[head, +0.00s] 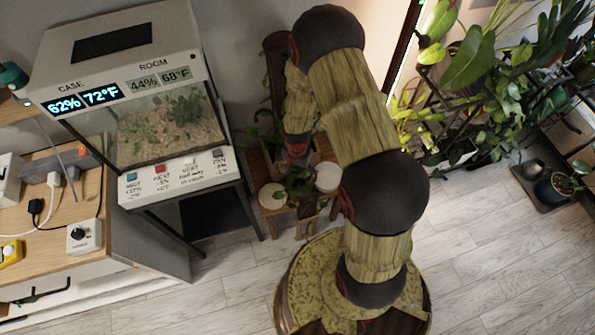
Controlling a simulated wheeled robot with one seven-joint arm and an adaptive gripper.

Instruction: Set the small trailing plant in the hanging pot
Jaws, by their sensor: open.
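A small leafy green plant (298,184) sits on a low wooden stand (283,226), between two pale round tops. One pale round top (272,196) is at its left and the other (327,177) at its right; I cannot tell if either is a pot. The end of my arm points down just above the plant. My gripper (297,163) is small and partly hidden there; it is open. I cannot tell whether it touches the leaves. I cannot make out a hanging pot; my arm covers part of the view.
A glass terrarium case (165,130) with lit displays stands on a dark-legged table left of the stand. A wooden cabinet (50,190) with plugs and a dial is at far left. Large plants (490,90) crowd a dark rack at right. The pale plank floor (490,260) is clear at lower right.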

